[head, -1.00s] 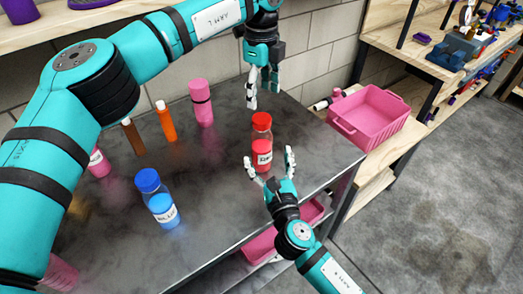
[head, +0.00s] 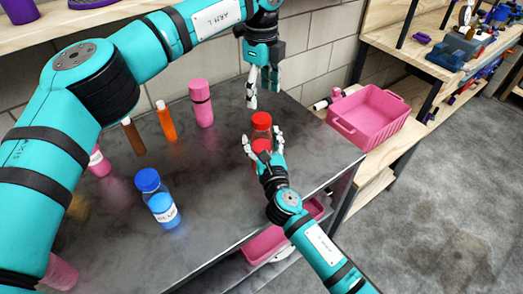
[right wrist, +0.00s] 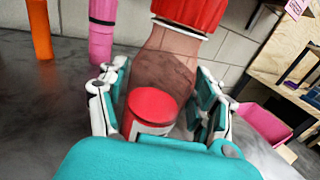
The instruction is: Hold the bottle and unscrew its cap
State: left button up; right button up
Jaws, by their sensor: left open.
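The red bottle (head: 262,134) stands upright near the table's right end, with its red cap (head: 262,120) on top. My right gripper (head: 263,143) is around the bottle's body, one finger on each side, below the cap. I cannot tell whether the fingers touch the bottle. My left gripper (head: 262,92) is open and empty, pointing down above and behind the cap.
A blue-capped bottle (head: 158,200) stands to the left on the dark table (head: 215,205). A pink bottle (head: 201,103), an orange bottle (head: 165,121) and a brown one (head: 133,138) stand further back. A pink crate (head: 367,117) is on the right beyond the table's edge.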

aim_at(261, 118)
grip_shut()
pick_arm(q)
jog(key=m, duration=0.4)
jog(key=shift+m, duration=0.4)
jog(key=m, duration=0.6)
jog(key=shift+m, duration=0.4)
jog(key=m, duration=0.6)
jog(key=shift+m, duration=0.4)
jog(key=m, duration=0.4)
jog(key=shift+m, duration=0.4)
jog(key=m, duration=0.4)
jog(key=shift+m, duration=0.3)
jog(key=m, duration=0.6)
jog(key=shift+m, duration=0.4)
jog(key=m, duration=0.8)
jog(key=shift+m, duration=0.4)
jog(key=m, duration=0.5)
jog(key=shift+f+m, duration=0.1)
jog(key=shift+m, duration=0.3)
jog(key=shift+f, duration=3.9)
